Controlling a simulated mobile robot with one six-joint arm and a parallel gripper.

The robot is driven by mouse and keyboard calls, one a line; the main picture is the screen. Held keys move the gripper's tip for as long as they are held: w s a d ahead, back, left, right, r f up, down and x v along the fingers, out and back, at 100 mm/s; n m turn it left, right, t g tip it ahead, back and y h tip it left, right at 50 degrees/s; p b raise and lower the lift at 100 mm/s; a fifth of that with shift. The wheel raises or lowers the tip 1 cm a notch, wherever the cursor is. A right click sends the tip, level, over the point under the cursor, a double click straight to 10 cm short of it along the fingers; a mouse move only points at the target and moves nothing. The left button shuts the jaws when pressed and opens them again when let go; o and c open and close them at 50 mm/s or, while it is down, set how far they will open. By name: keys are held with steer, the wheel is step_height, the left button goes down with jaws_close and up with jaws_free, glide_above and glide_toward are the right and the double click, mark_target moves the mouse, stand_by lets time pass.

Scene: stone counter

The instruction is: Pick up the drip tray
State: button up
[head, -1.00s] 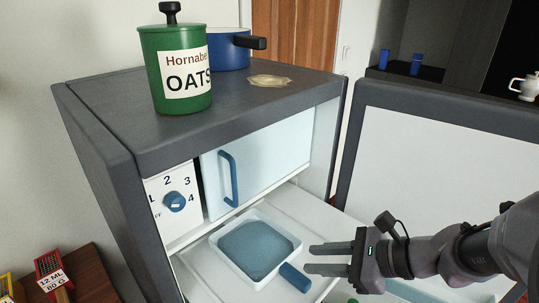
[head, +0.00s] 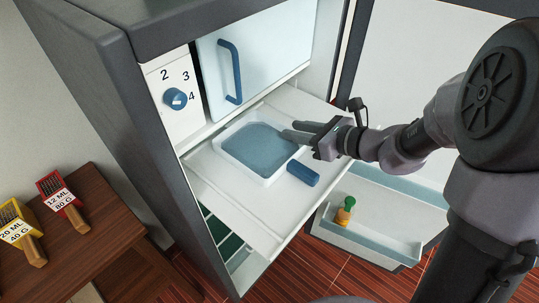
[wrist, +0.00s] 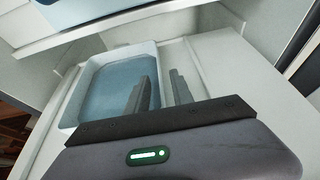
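The drip tray (head: 238,164) is a shallow white tray with a blue-grey inside. It lies flat on a white shelf (head: 218,177) in the open fridge. Its blue handle (head: 303,172) sticks out toward the front right. My gripper (head: 286,130) is open and empty, its two fingers reaching over the tray's right side, behind the handle. In the wrist view, the tray (wrist: 76,90) lies left of and below the fingers (wrist: 160,88), which have a gap between them. The handle is not visible there.
The blue-handled inner door (head: 230,72) is closed above the tray, with a dial (head: 176,99) beside it. The open fridge door with its bin (head: 370,225) stands right.

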steer(key=x, duration=0.2)
steer(key=shift+w+a+f, duration=0.15)
steer(key=shift+a+f, duration=0.1)
steer(key=shift+d+r, duration=0.1)
jaws_close()
stand_by(1.1)
